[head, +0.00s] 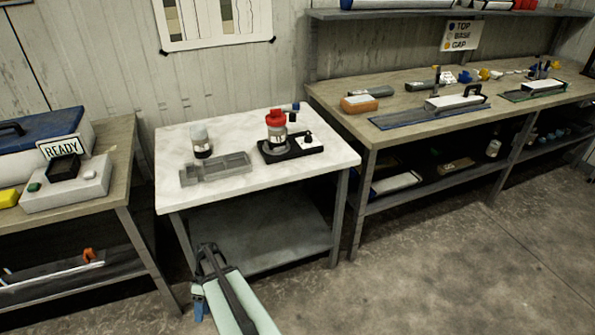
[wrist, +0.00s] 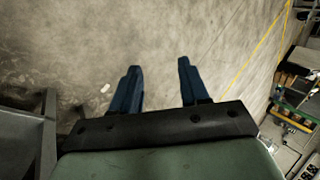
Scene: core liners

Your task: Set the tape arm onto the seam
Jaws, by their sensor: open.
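On the white-topped table, a black fixture (head: 302,149) holds an upright clear jar (head: 276,135) with a red top (head: 276,120). A small dark arm with a blue end (head: 295,107) stands by the jar; it may be the tape arm, but I cannot tell for sure. The seam is too small to make out. My gripper (head: 198,298) is low in front of the table, well apart from the fixture. In the wrist view my gripper (wrist: 160,66) has its two blue fingers spread, with only bare floor between them.
A grey tray (head: 215,172) and a dark-and-white jar (head: 201,143) stand left of the fixture. A left bench holds a READY sign (head: 62,147). A right bench (head: 400,100) carries tools and a blue mat. The floor (head: 430,270) in front is clear.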

